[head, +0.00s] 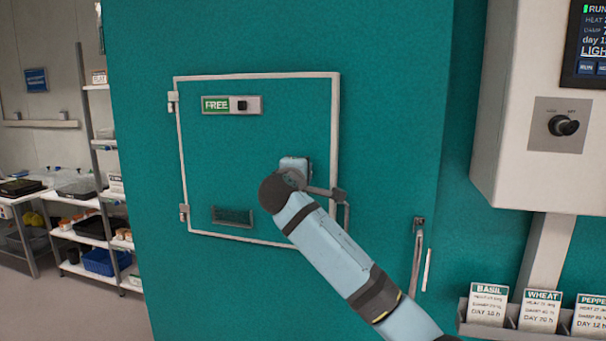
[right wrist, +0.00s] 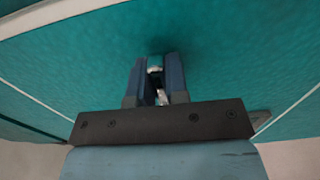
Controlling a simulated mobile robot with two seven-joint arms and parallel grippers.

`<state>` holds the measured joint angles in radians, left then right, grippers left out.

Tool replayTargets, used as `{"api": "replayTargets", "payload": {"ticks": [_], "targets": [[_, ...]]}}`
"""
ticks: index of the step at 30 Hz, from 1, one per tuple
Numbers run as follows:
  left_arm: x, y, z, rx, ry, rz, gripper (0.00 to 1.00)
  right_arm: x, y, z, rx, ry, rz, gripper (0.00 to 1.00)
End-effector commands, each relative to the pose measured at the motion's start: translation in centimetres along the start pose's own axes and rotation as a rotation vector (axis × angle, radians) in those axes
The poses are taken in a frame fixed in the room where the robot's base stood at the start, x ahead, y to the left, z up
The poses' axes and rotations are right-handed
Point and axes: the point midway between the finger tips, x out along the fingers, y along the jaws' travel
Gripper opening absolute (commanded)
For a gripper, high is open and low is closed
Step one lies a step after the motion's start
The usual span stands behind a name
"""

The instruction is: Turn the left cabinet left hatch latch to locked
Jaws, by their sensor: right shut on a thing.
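The hatch (head: 255,150) is a square, white-edged teal panel in the teal cabinet front, and it looks closed. The latch (head: 340,194) is a grey metal piece at its right edge, with a bar reaching left behind my wrist. My right gripper (head: 297,166) is at the hatch's right side, its arm coming from the lower right. In the right wrist view, my right gripper's two dark fingers (right wrist: 156,85) are shut on a small silver part of the latch (right wrist: 155,70). The arm hides part of the latch, so its exact angle is unclear. My left gripper is not in view.
A slotted vent (head: 232,217) is below. A long handle (head: 417,255) stands to the right. A control box (head: 530,130) juts out at right, above a card rack (head: 530,328). Shelves stand at left.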

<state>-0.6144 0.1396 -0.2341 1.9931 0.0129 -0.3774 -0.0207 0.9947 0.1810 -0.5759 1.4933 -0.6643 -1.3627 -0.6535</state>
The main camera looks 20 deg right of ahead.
Motion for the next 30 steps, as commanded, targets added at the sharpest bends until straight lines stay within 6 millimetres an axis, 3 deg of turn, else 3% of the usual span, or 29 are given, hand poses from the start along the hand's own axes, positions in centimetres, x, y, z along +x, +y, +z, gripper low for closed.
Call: {"api": "replayTargets", "payload": {"ticks": [8,9,12,23,30], "targets": [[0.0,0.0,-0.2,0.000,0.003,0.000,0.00,0.0,-0.1,0.0,0.002,0.001,-0.001,0.00],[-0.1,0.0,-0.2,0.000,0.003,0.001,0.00,0.0,-0.1,0.0,0.002,0.001,-0.001,0.22],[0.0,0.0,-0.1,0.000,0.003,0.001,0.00,0.0,-0.1,0.0,0.001,0.001,-0.001,0.40],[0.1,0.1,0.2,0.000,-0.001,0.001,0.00,-0.7,-0.1,-0.1,0.001,0.003,0.000,0.40],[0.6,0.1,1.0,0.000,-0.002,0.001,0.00,-5.2,-0.3,-0.1,0.002,0.005,-0.001,0.40]]}}
